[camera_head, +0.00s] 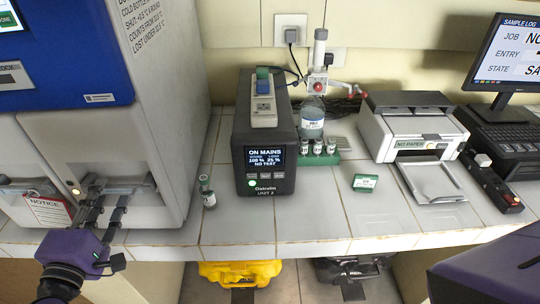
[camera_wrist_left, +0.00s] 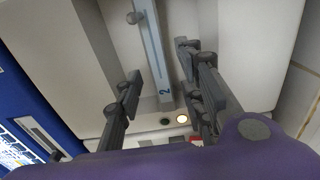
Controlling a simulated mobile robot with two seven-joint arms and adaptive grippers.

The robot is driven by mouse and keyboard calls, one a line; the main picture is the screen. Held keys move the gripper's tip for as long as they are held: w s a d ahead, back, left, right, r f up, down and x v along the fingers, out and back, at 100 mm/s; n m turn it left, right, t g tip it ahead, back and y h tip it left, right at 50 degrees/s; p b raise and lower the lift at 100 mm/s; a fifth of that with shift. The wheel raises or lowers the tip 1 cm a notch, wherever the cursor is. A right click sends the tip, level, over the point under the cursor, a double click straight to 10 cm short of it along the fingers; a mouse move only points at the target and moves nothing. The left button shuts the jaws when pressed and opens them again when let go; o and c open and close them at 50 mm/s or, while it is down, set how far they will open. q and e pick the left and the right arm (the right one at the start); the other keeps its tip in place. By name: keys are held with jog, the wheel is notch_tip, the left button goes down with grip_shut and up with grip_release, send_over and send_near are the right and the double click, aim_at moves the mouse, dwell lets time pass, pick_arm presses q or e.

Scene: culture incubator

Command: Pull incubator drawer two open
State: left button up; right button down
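The incubator (camera_head: 165,75) is a pale cabinet with a blue upper panel, at the left of the head view. Its drawer front carries a grey handle bar (camera_head: 120,184). In the left wrist view the bar (camera_wrist_left: 152,45) is marked "2". My left gripper (camera_head: 108,200) is at the drawer front by the handle. In the left wrist view its two dark fingers (camera_wrist_left: 163,82) are apart, one on each side of the bar, with visible gaps to it. The drawer looks closed, though the gripper partly hides it. My right gripper is not in view.
A red-bordered notice tag (camera_head: 48,210) hangs beside the handle, near a small lit lamp (camera_head: 75,192). A black power unit (camera_head: 266,160) stands further right. Bare tiles lie before them.

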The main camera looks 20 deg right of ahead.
pick_arm(q)
jog(key=shift+x, duration=1.2)
grip_shut()
